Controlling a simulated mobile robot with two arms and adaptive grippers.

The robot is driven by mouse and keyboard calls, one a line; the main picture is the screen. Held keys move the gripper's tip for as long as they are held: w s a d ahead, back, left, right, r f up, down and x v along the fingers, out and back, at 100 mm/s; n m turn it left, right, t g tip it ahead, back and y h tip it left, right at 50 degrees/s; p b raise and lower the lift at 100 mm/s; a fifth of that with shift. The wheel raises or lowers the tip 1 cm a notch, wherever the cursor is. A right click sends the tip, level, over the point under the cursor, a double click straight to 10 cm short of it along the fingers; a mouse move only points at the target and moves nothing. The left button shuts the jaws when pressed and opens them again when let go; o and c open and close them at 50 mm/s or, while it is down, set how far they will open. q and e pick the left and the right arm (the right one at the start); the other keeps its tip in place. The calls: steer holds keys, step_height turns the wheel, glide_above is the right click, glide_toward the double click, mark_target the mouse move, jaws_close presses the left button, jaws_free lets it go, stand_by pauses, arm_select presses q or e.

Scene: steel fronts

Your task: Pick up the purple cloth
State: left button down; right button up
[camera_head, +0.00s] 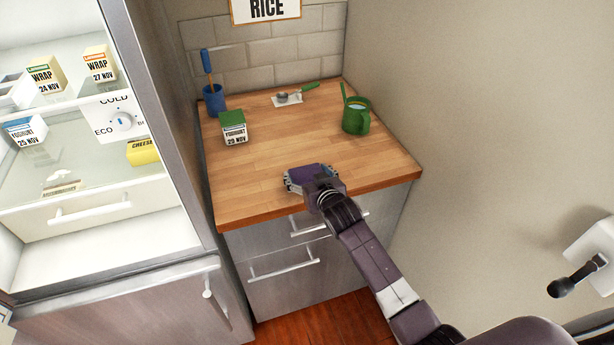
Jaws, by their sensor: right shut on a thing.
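The purple cloth (308,172) is near the front edge of the wooden counter, partly hidden by my right gripper. My right gripper (299,180) reaches in from the lower right and is shut on the purple cloth. I cannot tell whether the cloth still touches the counter. My left gripper is not in view.
The wooden counter (265,145) bears a green yoghurt box (233,128), a blue cup (214,100) with a tool, a green mug (356,117) and a green-handled scoop (290,97). An open fridge (90,165) stands left. A wall closes off the right.

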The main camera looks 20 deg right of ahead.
mark_target(307, 173)
steer(key=shift+r, duration=0.1)
step_height(307, 173, up, 20)
steer(key=b, duration=0.2)
stand_by(0.3)
